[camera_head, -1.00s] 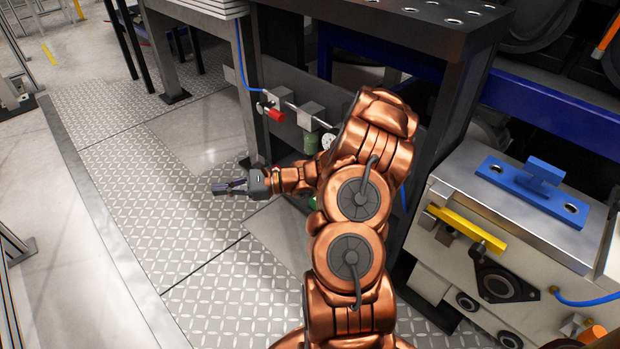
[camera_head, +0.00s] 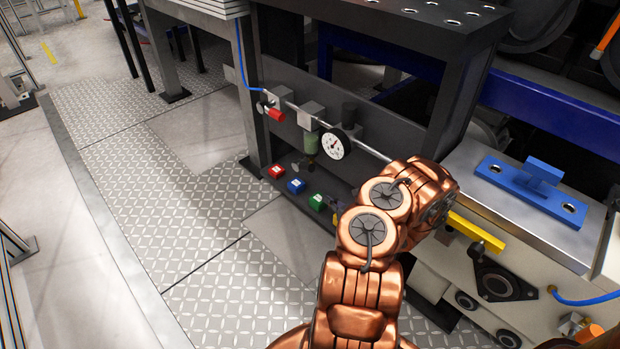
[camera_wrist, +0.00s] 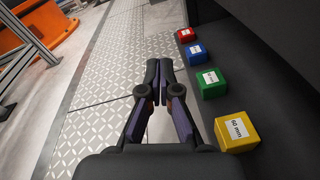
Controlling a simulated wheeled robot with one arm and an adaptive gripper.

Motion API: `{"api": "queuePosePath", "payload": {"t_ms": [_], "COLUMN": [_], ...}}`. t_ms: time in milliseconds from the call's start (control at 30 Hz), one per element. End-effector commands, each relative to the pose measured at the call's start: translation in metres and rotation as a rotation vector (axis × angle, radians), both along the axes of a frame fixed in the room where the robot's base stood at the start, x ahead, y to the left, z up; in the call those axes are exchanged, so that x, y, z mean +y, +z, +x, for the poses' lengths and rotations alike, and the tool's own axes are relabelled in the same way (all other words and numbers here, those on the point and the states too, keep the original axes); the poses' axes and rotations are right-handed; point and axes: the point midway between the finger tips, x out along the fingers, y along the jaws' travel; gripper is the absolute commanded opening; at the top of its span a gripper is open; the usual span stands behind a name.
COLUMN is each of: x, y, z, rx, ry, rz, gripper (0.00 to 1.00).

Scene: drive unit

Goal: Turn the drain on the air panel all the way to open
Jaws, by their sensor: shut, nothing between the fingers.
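The air panel (camera_head: 270,88) is a dark plate under the bench, with a pipe, a red handle (camera_head: 275,114), a green bowl (camera_head: 311,143) and a round white gauge (camera_head: 335,145). A small fitting (camera_head: 303,164) under the green bowl looks like the drain. It is too small to tell its setting. In the wrist view my gripper (camera_wrist: 160,66) is shut and empty, over the floor beside the coloured blocks. The air panel is not in the wrist view. In the head view my arm mostly hides the gripper, low and to the right of the drain.
Red (camera_head: 276,171), blue (camera_head: 296,186) and green (camera_head: 316,202) blocks sit on a dark ledge below the panel. A yellow block (camera_wrist: 236,131) marked 60 mm also shows in the wrist view. A machine with a yellow bar (camera_head: 476,231) stands right. The tread-plate floor (camera_head: 180,215) is clear.

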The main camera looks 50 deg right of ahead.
Motion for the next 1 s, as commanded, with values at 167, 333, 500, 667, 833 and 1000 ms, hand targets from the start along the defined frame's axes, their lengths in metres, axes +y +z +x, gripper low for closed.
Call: {"api": "queuePosePath", "payload": {"t_ms": [167, 333, 500, 667, 833, 1000], "x": [0.000, -0.002, -0.006, -0.011, -0.015, -0.017], "y": [-0.005, -0.009, -0.012, -0.004, 0.012, 0.020], "z": [0.024, 0.054, 0.081, 0.098, 0.103, 0.107], "rx": [0.000, 0.000, 0.000, -0.003, -0.003, -0.002], "ry": [0.006, 0.008, 0.006, 0.002, 0.003, 0.003], "rz": [-0.001, -0.003, -0.005, -0.003, -0.004, -0.002], "gripper": [0.00, 0.00, 0.00, 0.00, 0.00, 0.00]}}
